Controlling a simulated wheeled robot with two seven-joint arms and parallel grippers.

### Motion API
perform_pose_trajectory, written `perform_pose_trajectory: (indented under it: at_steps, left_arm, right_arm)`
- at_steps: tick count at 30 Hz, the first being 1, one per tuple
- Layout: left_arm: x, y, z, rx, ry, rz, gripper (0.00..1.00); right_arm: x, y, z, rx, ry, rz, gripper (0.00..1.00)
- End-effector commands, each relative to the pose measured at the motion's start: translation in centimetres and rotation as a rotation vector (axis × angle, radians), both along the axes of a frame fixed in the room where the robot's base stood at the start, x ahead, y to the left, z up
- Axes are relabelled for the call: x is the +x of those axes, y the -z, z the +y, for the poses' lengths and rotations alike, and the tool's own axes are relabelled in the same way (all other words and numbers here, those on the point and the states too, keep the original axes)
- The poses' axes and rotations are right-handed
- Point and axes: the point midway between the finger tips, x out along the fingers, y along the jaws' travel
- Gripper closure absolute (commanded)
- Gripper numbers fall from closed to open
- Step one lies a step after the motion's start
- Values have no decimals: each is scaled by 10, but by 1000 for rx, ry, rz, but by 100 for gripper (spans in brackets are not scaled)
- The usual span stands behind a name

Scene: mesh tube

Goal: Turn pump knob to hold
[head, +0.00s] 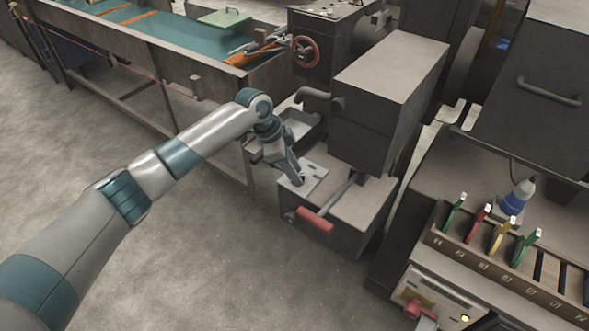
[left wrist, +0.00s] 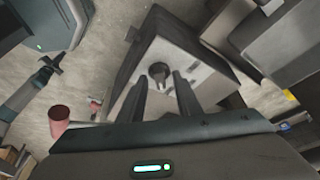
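The pump knob (left wrist: 160,73) is a small dark round knob on a light plate (left wrist: 188,66); it shows in the left wrist view. The same plate (head: 316,172) lies on top of a low grey pump box (head: 352,212) in the head view, where my gripper mostly covers the knob. My left gripper (head: 298,181) points down at the plate. In the left wrist view its two fingers (left wrist: 162,84) are apart, with the knob between and just past their tips; I see no contact. My right gripper (left wrist: 46,70) shows small at the left of the wrist view, its fingers unclear.
A lever with a red grip (head: 315,220) sticks out at the box's front. A tall grey housing (head: 390,95) stands right behind the plate. A curved pipe (head: 315,95) and a red handwheel (head: 305,51) are farther back. A rack with coloured tags (head: 440,236) is at right.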

Motion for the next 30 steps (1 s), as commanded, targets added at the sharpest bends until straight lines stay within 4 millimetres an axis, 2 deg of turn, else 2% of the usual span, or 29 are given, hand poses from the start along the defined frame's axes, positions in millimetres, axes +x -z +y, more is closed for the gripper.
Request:
perform_pose_trajectory:
  at_steps: [5,7,9,10,20,30]
  left_arm:
    - [0,0,0,0,0,0,69]
    - [0,0,0,0,0,0,81]
    - [0,0,0,0,0,0,97]
    - [0,0,0,0,0,0,100]
    - [-1,-2,0,-2,-14,0,100]
    - [-3,-5,-1,-2,-151,2,100]
  right_arm:
    - [1,0,1,1,-2,-3,100]
    - [1,0,1,2,-3,-4,100]
    - [2,0,1,2,-3,-5,100]
    - [2,0,2,3,-3,-4,100]
    - [2,-4,4,5,-2,-6,100]
    - [2,-30,6,6,-3,-6,100]
